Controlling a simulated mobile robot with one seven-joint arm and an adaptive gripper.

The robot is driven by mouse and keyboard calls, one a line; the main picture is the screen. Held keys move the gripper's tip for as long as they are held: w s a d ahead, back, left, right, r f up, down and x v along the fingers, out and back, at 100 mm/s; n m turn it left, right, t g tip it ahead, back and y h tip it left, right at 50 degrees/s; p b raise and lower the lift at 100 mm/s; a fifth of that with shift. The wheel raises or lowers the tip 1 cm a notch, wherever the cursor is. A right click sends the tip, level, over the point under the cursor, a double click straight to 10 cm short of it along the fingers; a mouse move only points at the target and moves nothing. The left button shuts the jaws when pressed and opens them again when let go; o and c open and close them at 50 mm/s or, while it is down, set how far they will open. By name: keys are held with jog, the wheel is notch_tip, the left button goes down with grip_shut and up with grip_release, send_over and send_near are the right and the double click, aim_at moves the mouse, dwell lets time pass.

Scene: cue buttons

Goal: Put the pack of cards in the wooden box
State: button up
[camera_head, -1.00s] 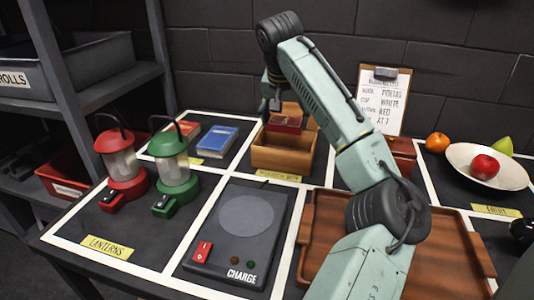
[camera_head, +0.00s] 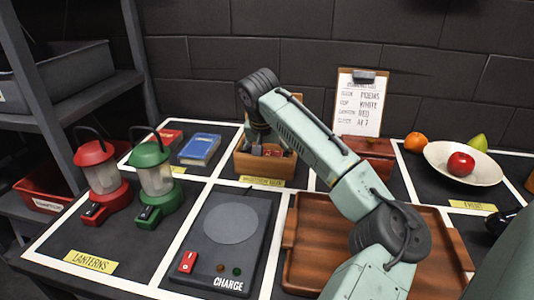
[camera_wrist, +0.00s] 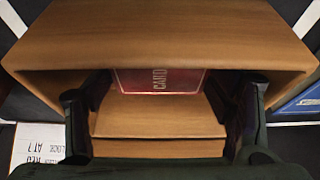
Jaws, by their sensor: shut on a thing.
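The open wooden box (camera_head: 262,166) stands at the back middle of the table and also fills much of the wrist view (camera_wrist: 160,38). The red pack of cards (camera_wrist: 157,80), with "CARD" on it, is between the fingers of my gripper (camera_wrist: 160,88), down inside the box walls. My gripper is shut on the pack. In the head view only a little red of the pack shows at the box opening, and my arm hides part of the box. I cannot tell whether the pack touches the box floor.
Red and green lanterns (camera_head: 155,182) stand at left, with red and blue books (camera_head: 200,148) behind. A charge pad (camera_head: 230,225) and a wooden tray (camera_head: 440,245) are in front. A reddish-brown wooden case (camera_head: 372,147), clipboard (camera_head: 360,102) and fruit bowl (camera_head: 435,158) stand to the right.

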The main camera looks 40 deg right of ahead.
jog(key=o, duration=0.9)
jog(key=shift+f, duration=0.1)
jog(key=b+v, duration=0.1)
jog(key=v, duration=1.1)
jog(key=shift+d+r+b, duration=0.1)
jog(key=shift+r+b, duration=0.15)
jog(key=shift+b, duration=0.05)
